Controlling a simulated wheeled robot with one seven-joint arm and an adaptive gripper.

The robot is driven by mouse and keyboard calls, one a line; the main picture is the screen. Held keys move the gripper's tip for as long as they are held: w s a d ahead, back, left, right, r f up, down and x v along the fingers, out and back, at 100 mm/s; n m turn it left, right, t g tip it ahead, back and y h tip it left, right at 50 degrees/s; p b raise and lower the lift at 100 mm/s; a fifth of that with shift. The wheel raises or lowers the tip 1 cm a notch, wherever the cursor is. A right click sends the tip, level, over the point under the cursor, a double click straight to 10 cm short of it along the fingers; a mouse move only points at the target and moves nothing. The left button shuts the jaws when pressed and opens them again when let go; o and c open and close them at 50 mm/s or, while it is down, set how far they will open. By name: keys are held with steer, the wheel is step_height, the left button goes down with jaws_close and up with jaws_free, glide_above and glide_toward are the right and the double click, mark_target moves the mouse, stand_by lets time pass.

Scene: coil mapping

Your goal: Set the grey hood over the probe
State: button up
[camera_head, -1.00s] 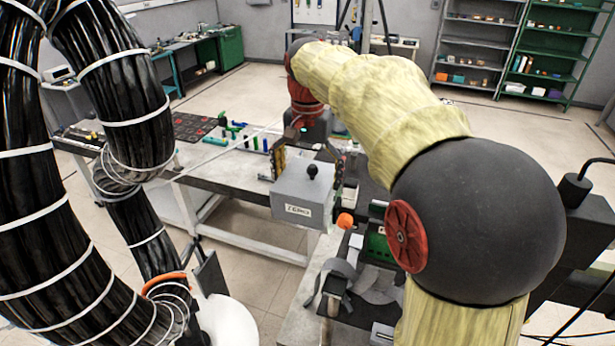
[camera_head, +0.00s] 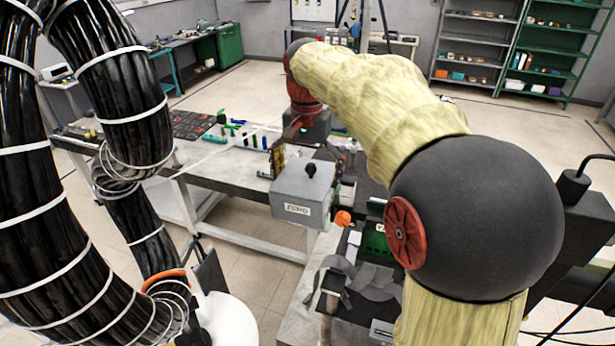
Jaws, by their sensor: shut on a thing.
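The grey hood (camera_head: 299,196) is a box with a black knob on top and a small white label on its front. It hangs in the air in front of the workbench edge. My gripper (camera_head: 305,155) is at the hood, with one dark and yellow finger showing at its left back side; the other finger is mostly hidden. The gripper is shut on the hood. An orange round knob (camera_head: 343,217) shows just right of the hood's lower edge. I cannot make out the probe; it may be hidden by the hood or my arm.
A long workbench (camera_head: 225,173) carries a dark grid board (camera_head: 192,123) and several green and blue pieces. A nearer bench holds grey curved parts (camera_head: 375,284) and a green item (camera_head: 377,243). Shelves (camera_head: 480,45) stand far back.

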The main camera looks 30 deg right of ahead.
steer(key=shift+a+f, duration=0.1)
steer(key=shift+f, duration=0.15)
steer(key=o, duration=1)
steer(key=shift+c, duration=0.2)
step_height(320, 180, up, 12)
steer(key=shift+r, duration=0.15)
steer(key=shift+s+a, duration=0.1)
steer(key=shift+a, duration=0.1)
steer(key=s+a+f+n+t, duration=0.3)
steer(key=s+a+f+n, duration=0.2)
steer(key=s+a+f, duration=0.35)
steer(key=s+a+f+n+t, duration=0.3)
steer(key=s+a+f+n, duration=0.2)
steer(key=s+f, duration=0.55)
step_height(320, 180, down, 24)
steer(key=b, duration=2.4)
steer(key=shift+s+r, duration=0.2)
steer(key=shift+s, duration=0.1)
